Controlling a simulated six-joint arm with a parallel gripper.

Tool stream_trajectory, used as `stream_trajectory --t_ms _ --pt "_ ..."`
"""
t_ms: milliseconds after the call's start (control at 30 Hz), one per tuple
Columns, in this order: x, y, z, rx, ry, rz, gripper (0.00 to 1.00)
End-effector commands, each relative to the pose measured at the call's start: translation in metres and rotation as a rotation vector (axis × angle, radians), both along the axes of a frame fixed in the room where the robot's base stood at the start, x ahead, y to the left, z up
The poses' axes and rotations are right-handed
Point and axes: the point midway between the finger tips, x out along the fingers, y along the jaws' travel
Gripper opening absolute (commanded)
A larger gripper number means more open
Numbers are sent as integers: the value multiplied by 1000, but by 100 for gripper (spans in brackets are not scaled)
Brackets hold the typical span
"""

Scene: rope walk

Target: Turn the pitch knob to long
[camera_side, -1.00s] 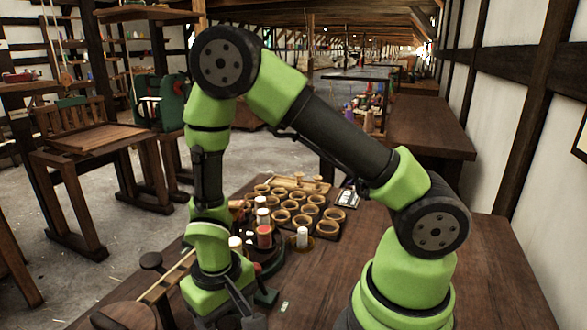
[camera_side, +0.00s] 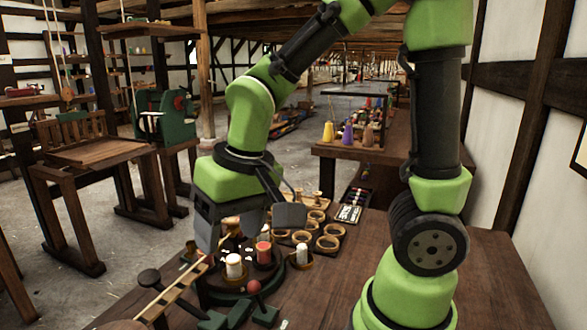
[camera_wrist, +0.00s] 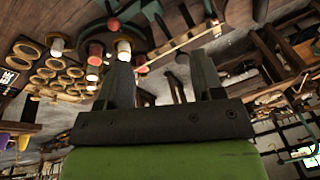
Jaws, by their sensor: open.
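My gripper (camera_side: 248,232) is open and empty, with its two grey fingers apart above the bobbins on the bench. Its fingers also show in the wrist view (camera_wrist: 160,62). A lever with a red ball top (camera_side: 253,287) stands on a green base at the front of the bench, below my gripper. The red ball shows at the upper left of the wrist view (camera_wrist: 113,24). A dark round-topped knob (camera_side: 150,277) stands to the left, beside the slatted wooden strip. No marking for pitch or long is readable, and I cannot tell which part is the pitch knob.
White bobbin (camera_side: 234,266), red bobbin (camera_side: 263,252) and another white bobbin (camera_side: 302,254) stand close below my gripper. Several wooden rings (camera_side: 328,243) lie behind them on a dark board. A slatted wooden strip (camera_side: 175,292) lies at left.

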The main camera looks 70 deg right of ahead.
Motion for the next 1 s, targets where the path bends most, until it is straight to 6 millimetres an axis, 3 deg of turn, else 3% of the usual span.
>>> stream_trajectory --t_ms 500,1000 --pt "-44 -14 61 66 -225 -15 61" --pt "-79 -17 83 91 -376 -6 61"
